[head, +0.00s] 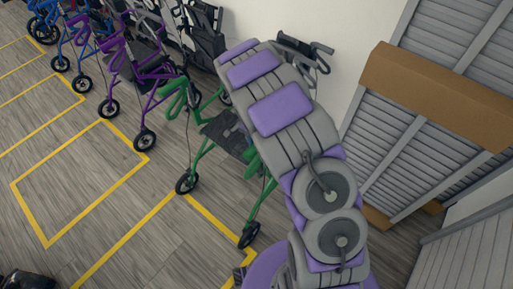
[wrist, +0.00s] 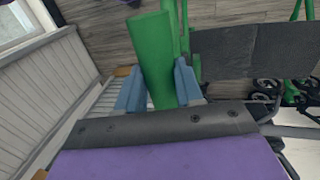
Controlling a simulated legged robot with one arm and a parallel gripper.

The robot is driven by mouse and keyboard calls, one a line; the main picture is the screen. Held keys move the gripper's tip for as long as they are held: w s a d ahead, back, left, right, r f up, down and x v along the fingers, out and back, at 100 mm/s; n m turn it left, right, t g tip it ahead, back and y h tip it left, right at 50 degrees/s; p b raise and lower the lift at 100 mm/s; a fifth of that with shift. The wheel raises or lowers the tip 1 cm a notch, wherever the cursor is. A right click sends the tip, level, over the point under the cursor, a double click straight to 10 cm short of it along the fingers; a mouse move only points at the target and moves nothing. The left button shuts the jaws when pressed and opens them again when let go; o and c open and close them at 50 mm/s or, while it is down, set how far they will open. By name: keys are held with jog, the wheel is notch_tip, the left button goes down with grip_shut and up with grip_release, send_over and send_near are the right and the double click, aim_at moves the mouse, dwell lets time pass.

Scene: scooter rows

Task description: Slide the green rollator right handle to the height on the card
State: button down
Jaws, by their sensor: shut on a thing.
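The green rollator (head: 202,160) stands in the head view, partly hidden behind my arm, with its dark seat and one green handle (head: 176,97) visible to the left of the arm. In the wrist view my gripper (wrist: 159,84) has its two blue fingers on either side of a thick green upright part, the rollator's right handle (wrist: 154,45), and is shut on it. The dark seat (wrist: 245,50) shows to the right of it. My gripper is hidden in the head view. I see no height card in either view.
A purple rollator (head: 130,70) and a blue one (head: 75,35) stand to the left. Yellow lines mark bays on the wooden floor (head: 100,180). A black-handled rollator (head: 300,50) is behind my arm. Grey slatted panels with a brown board (head: 440,95) stand at right.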

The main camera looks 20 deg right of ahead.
jog(key=shift+w+r, duration=0.1)
jog(key=shift+r, duration=0.65)
jog(key=shift+w+a+f, duration=0.1)
jog(key=c, duration=1.1)
grip_release()
jog(key=shift+o, duration=0.8)
jog(key=shift+s+r, duration=0.2)
jog(key=shift+o, duration=1)
jog(key=shift+w+a+f, duration=0.1)
jog(key=shift+f, duration=0.1)
jog(key=shift+r, duration=0.15)
